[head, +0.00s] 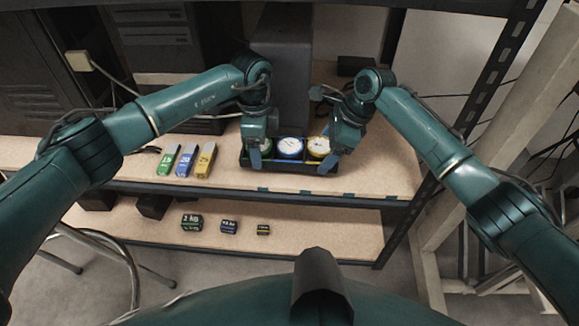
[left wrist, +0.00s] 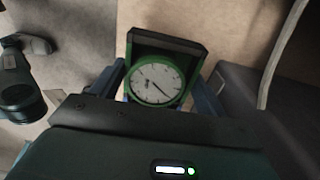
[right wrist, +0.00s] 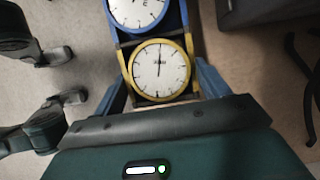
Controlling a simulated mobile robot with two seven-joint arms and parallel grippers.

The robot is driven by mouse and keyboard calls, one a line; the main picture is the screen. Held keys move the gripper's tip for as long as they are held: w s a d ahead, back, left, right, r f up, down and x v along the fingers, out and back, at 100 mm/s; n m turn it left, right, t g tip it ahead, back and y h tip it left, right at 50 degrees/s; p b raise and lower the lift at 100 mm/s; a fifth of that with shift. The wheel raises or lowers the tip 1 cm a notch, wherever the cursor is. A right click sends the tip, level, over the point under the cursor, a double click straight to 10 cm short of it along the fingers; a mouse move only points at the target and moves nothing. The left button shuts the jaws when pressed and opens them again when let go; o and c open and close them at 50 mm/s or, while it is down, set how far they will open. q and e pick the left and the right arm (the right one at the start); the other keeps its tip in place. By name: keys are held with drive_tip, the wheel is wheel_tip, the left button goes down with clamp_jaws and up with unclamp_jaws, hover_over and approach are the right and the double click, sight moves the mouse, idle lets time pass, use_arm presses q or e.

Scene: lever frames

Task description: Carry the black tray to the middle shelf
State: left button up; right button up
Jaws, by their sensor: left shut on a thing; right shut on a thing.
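The black tray (head: 290,169) is at the upper shelf (head: 370,178) in the head view, near its front edge. I cannot tell whether it touches the board. It holds a green gauge (left wrist: 154,81), a blue gauge (head: 290,147) and a yellow gauge (head: 318,147), side by side. The green gauge is mostly hidden by my left gripper in the head view. My left gripper (head: 255,160) is shut on the tray's left end, beside the green gauge. My right gripper (head: 333,160) is shut on its right end, beside the yellow gauge (right wrist: 159,70).
Green, blue and yellow boxes (head: 186,161) stand left of the tray. The lower shelf (head: 320,232) carries several small weights (head: 191,222) and has free room at right. A dark grey case (head: 283,80) stands behind the tray. A slotted upright (head: 487,85) is at right.

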use_arm(q)
drive_tip(key=shift+f+b, duration=1.6)
drive_tip(key=shift+f, duration=0.25)
use_arm(e)
drive_tip(key=shift+f, duration=1.85)
use_arm(q)
drive_tip(key=o, duration=1.1)
drive_tip(key=shift+r, duration=0.25)
use_arm(e)
drive_tip(key=o, duration=1.1)
drive_tip(key=shift+r, duration=0.25)
use_arm(q)
wheel_tip(320, 180, up, 12)
drive_tip(key=shift+f, duration=0.1)
use_arm(e)
drive_tip(key=shift+r, duration=0.1)
drive_tip(key=v, duration=1.1)
drive_tip(key=shift+d+r, duration=0.25)
drive_tip(key=shift+r, duration=0.1)
